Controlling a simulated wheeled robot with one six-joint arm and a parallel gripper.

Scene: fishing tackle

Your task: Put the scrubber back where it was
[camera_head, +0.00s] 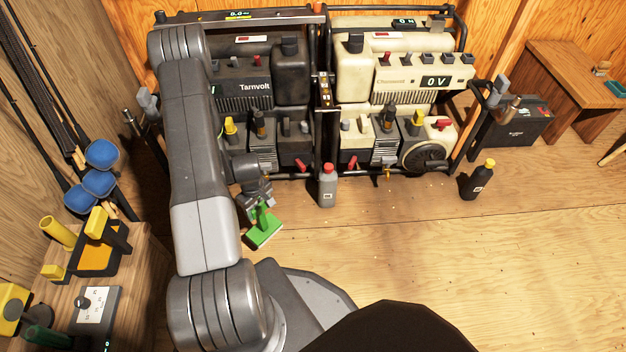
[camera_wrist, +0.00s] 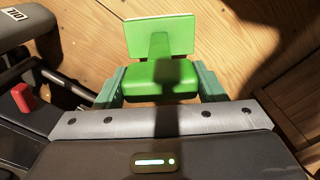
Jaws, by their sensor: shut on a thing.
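The scrubber is a green block with a flat green pad; in the head view the scrubber (camera_head: 263,232) is below my gripper (camera_head: 261,207), in front of the dark machine. In the wrist view the scrubber (camera_wrist: 160,38) has its pad pointing away from my gripper (camera_wrist: 160,84). The teal fingers stand on both sides of its green block and are shut on it. The wooden floor lies behind the pad; I cannot tell how high above it the pad is. The palm side of the block is partly hidden.
The dark generator (camera_head: 240,92) and cream generator (camera_head: 433,98) stand along the wall. A grey bottle with red cap (camera_head: 327,188) stands right of the scrubber. A wooden stand (camera_head: 135,275) holds gear at left. A black bottle (camera_head: 478,181) is at right. Floor between is clear.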

